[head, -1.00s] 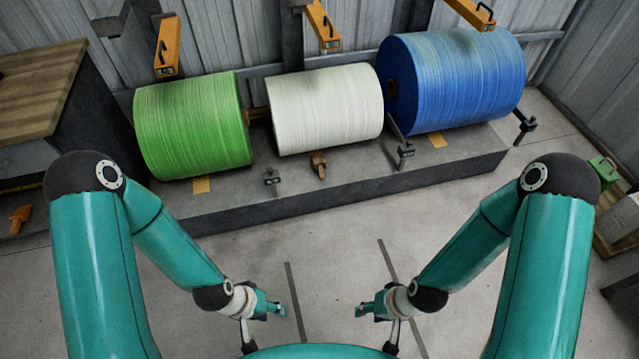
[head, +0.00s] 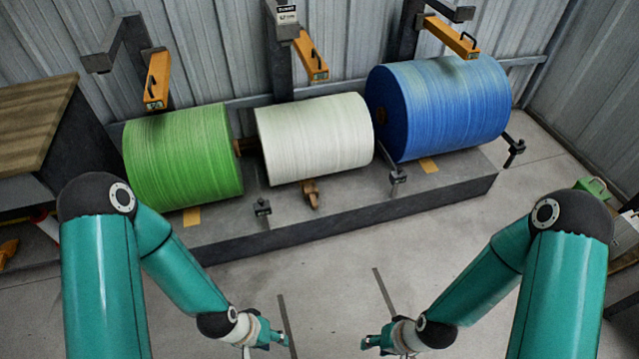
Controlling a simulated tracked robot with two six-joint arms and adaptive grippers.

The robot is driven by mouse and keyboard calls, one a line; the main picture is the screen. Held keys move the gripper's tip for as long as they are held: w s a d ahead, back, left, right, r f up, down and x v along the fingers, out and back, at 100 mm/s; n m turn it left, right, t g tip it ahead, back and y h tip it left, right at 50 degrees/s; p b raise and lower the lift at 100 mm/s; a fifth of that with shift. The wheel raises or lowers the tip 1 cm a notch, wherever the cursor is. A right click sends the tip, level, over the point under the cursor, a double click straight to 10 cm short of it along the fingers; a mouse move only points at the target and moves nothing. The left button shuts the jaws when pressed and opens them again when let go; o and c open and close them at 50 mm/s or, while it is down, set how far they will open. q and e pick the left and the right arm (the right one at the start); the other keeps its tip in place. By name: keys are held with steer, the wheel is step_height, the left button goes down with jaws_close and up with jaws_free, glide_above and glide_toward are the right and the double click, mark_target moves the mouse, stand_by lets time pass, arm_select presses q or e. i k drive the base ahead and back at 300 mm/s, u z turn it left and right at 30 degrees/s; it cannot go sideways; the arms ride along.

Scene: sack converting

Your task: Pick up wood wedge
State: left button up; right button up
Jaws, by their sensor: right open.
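A small brown wooden piece (head: 310,193), which looks like the wood wedge, sits on the grey plinth just in front of the white roll (head: 318,138). Its upper end is close under the roll; I cannot tell if they touch. My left gripper (head: 278,335) is low in the picture, over the floor and well short of the plinth. Its fingers are too small to tell open from shut. My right gripper (head: 370,342) is open and empty, also low over the floor and apart from the wooden piece.
A green roll (head: 182,155) and a blue roll (head: 440,105) flank the white one on the plinth (head: 345,212). Orange arms (head: 312,55) hang above. A wood-topped bench (head: 35,125) is at left. The floor before the plinth is clear.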

mark_target(310, 193)
steer(key=i, duration=1.2)
steer(key=u, duration=0.75)
steer(key=i, duration=0.45)
steer(key=u, duration=0.25)
steer(key=k, duration=0.9)
steer(key=u, duration=0.15)
steer(key=i, duration=0.9)
steer(key=z, duration=0.05)
